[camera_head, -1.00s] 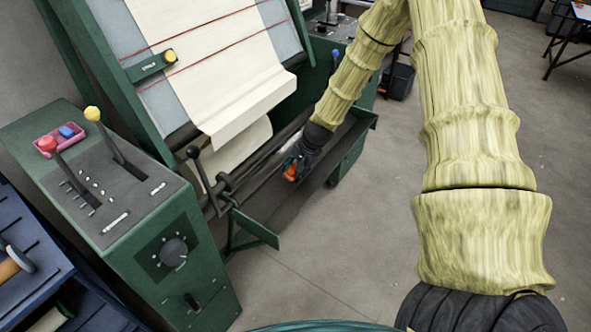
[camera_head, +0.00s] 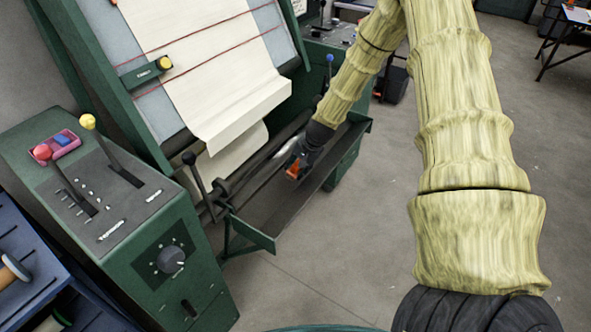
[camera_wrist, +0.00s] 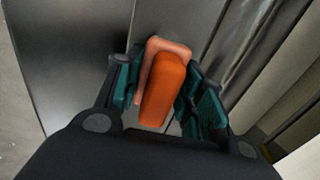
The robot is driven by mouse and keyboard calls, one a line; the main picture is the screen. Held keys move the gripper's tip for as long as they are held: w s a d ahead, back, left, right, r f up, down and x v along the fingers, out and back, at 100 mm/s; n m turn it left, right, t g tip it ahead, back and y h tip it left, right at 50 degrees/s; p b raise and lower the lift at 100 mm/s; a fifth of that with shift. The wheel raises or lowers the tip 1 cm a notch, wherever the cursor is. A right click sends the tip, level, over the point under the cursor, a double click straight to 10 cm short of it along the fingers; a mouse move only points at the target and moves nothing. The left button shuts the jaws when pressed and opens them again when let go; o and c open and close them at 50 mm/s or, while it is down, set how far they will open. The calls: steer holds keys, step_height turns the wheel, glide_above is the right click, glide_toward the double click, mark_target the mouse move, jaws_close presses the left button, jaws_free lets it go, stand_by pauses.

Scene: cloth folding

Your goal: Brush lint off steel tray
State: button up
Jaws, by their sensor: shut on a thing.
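The steel tray (camera_head: 262,218) is a long dark trough with green ends along the front of the folding machine. It also shows as grey metal in the wrist view (camera_wrist: 85,50). My gripper (camera_head: 294,170) is low in the tray, near its middle. In the wrist view my gripper (camera_wrist: 160,92) is shut on an orange brush (camera_wrist: 163,88), with a teal-padded finger on each side of its handle. The brush's lighter base lies over the tray surface; I cannot tell whether it touches. No lint can be made out.
The machine's sloped cloth panel (camera_head: 215,80) rises behind the tray. A black-knobbed lever (camera_head: 195,172) stands at the tray's left end. A green control console (camera_head: 120,215) with red and yellow levers is at left. The floor (camera_head: 350,235) right of the tray is clear.

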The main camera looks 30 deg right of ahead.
mark_target(288, 180)
steer(key=shift+w+d+f, duration=0.1)
steer(key=shift+w+d, duration=0.25)
steer(key=shift+d, duration=0.45)
steer(key=shift+w+d+f, duration=0.1)
steer(key=shift+w+d, duration=0.25)
steer(key=shift+d, duration=0.45)
steer(key=shift+d+r, duration=0.1)
steer(key=shift+r, duration=0.05)
steer(key=shift+s+a+p, duration=0.2)
steer(key=shift+s+a, duration=0.3)
steer(key=shift+a, duration=0.7)
steer(key=shift+s+a+p, duration=0.25)
steer(key=shift+s+a, duration=0.2)
steer(key=shift+a, duration=0.75)
steer(key=shift+s+a+p, duration=0.2)
steer(key=shift+s+a, duration=0.3)
steer(key=shift+a, duration=0.7)
steer(key=shift+p+v, duration=2.35)
steer(key=shift+v, duration=0.65)
steer(key=shift+p+v, duration=1.1)
steer(key=shift+v, duration=0.4)
